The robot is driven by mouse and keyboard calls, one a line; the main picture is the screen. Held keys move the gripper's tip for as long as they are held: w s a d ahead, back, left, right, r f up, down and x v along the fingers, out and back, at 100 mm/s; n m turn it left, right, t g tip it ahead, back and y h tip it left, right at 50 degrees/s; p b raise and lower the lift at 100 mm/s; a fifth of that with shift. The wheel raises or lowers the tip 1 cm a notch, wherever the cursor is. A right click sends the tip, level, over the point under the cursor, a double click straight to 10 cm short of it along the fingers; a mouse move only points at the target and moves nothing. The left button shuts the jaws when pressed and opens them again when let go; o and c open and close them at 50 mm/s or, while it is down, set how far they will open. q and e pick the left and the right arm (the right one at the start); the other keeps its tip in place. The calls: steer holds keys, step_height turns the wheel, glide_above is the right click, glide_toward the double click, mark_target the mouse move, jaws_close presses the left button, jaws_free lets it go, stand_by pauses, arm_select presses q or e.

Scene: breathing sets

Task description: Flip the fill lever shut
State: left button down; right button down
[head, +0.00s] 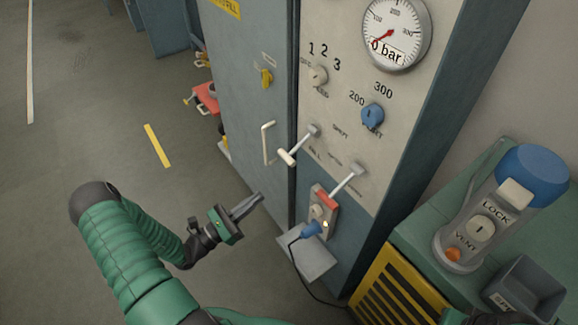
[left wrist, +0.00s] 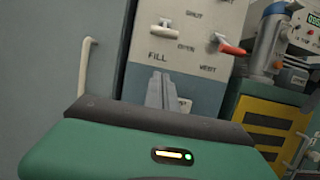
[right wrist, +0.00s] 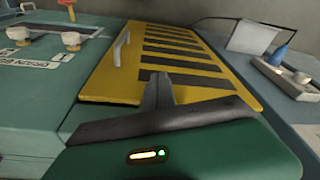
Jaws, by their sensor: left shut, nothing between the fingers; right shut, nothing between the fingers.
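The fill lever (head: 287,157) is a metal rod with a white grip on the grey panel. It points down-left from its pivot in the head view. In the left wrist view the lever (left wrist: 163,32) shows above the FILL label, its white grip toward me, with SHUT and OPEN marks to its right. My left gripper (head: 257,200) is shut and empty, below and left of the lever and apart from it. Its fingers (left wrist: 161,78) point at the panel below the FILL label. My right gripper (right wrist: 157,78) is shut and empty over a yellow-and-black striped surface.
A red-handled vent lever (head: 327,198) sits lower right of the fill lever. A white door handle (head: 267,143) is close on its left. A blue plug (head: 311,229) with a cable is below. The gauge (head: 396,33) reads 0 bar. A green bench (head: 420,235) stands right.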

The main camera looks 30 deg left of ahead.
mark_target(287, 158)
arm_select(q)
steer(key=w+d+r+b, duration=0.1)
steer(key=w+d+r, duration=0.2)
steer(key=w+r, duration=0.3)
steer(key=shift+w+r, duration=0.35)
steer(key=shift+w, duration=1.05)
